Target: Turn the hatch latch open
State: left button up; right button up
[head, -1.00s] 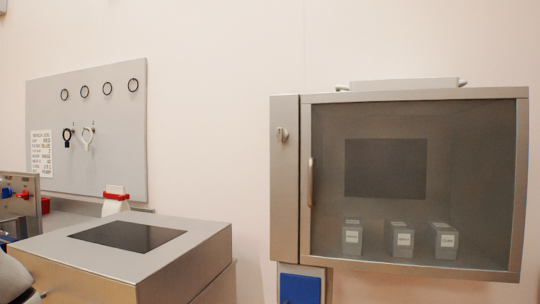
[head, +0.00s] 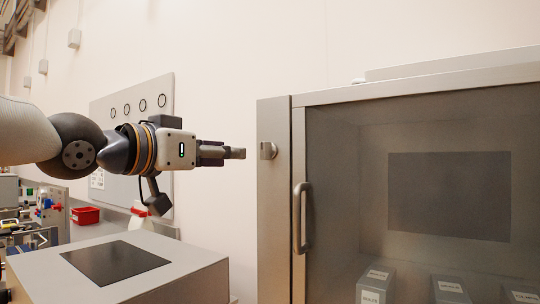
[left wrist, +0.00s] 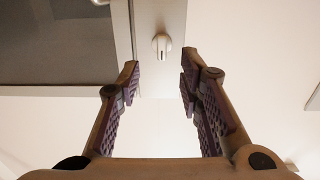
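The hatch latch is a small metal knob (head: 267,150) on the left frame post of the glass-fronted cabinet (head: 275,215). My left gripper (head: 238,153) points at the knob from the left, a short gap away. In the left wrist view its two fingers (left wrist: 160,75) are spread apart with nothing between them, and the knob lies beyond the tips, roughly centred. My right gripper is in neither view.
The glass door has a vertical handle (head: 303,217), and labelled boxes (head: 375,284) stand behind it. A grey box with a dark top panel (head: 190,262) lies below my left arm. A pegboard (head: 105,110) and a red bin (head: 86,215) are farther back.

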aim_at(262, 148)
pick_arm(q)
jog(key=x, duration=1.1)
jog(key=shift+w+a+r+b, duration=0.1)
jog(key=shift+w+r+b, duration=0.05)
jog(key=shift+r+b, duration=0.25)
jog(key=shift+w+r, duration=0.1)
jog(key=shift+w, duration=0.05)
jog(key=shift+r, duration=0.25)
grip_shut()
